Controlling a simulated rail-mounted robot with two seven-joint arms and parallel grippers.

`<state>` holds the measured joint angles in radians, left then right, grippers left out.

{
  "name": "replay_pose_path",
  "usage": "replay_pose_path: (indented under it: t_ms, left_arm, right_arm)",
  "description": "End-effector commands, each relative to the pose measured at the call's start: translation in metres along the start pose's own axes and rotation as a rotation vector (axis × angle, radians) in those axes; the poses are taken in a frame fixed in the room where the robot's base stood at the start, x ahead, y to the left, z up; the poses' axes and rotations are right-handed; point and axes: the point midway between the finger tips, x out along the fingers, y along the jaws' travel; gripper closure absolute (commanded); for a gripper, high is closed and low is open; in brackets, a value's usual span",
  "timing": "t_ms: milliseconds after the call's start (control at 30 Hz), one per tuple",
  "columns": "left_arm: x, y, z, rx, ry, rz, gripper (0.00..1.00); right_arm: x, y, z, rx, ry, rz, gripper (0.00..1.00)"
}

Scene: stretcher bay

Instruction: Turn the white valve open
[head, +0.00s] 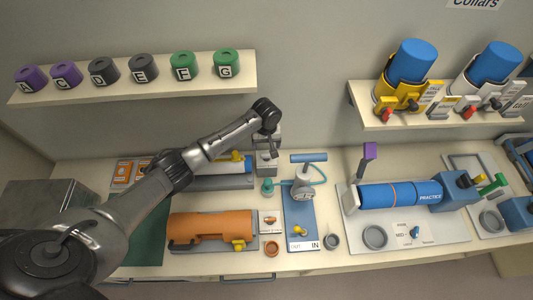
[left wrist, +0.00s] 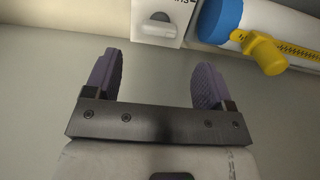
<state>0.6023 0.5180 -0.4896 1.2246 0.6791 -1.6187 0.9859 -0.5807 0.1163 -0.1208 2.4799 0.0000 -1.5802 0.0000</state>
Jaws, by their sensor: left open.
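The white valve (left wrist: 157,28) is a small pale knob on a white labelled plate at the top of the left wrist view. My left gripper (left wrist: 158,62) is open, with its two purple ridged fingers spread and nothing between them. The knob lies just beyond the fingertips, roughly centred on the gap, with no contact visible. In the head view my left gripper (head: 268,146) is over the back of the bench, right of the white cylinder, and partly hides the valve's plate. Its fingers cannot be made out there. My right gripper is not in view.
The white cylinder with a blue end and yellow clamp (left wrist: 268,55) lies close to the plate. An orange cylinder (head: 210,226) is in front. A gauge on a blue board (head: 299,218) stands to the right. Shelves with collars and blue cylinders are above.

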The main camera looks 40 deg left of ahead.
Motion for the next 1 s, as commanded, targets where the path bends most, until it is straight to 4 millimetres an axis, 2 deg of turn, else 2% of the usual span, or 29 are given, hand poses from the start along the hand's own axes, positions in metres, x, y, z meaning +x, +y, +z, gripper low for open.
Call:
replay_pose_path:
  t_ms: [200,400,600,967,1000]
  left_arm:
    - [0.039,0.000,0.001,0.000,-0.001,-0.002,0.23]
    - [0.063,0.000,0.000,0.001,0.000,-0.001,0.23]
    - [0.075,0.000,0.000,0.002,0.001,0.000,0.23]
    - [0.077,0.000,0.000,0.002,0.001,0.000,0.23]
    - [0.077,0.000,0.000,0.002,0.001,0.000,0.27]
  right_arm:
    - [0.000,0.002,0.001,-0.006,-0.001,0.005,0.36]
    - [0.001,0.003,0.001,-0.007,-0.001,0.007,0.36]
    - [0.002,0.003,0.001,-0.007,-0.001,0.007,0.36]
    - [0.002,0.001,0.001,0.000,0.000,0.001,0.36]
    - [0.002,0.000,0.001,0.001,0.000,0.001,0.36]
